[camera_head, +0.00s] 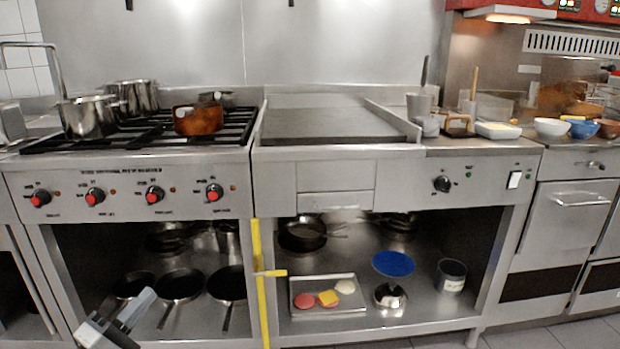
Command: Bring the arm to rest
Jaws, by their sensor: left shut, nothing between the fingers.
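My left gripper (137,307) shows at the bottom left of the head view, grey and black and pointing up and to the right. It is shut with nothing in it. It appears in front of the lower shelf under the gas stove (130,175), close to some dark pans in the picture. I cannot tell how far it is from them. The rest of my left arm is cut off by the lower picture edge. My right gripper is out of view.
Pots (90,117) and a copper pan (199,121) stand on the stove. The griddle (330,122) is bare. Below it, a tray (327,310) holds patties and a yellow slice, near a blue plate (393,263). A yellow upright bar (260,300) stands between the shelves.

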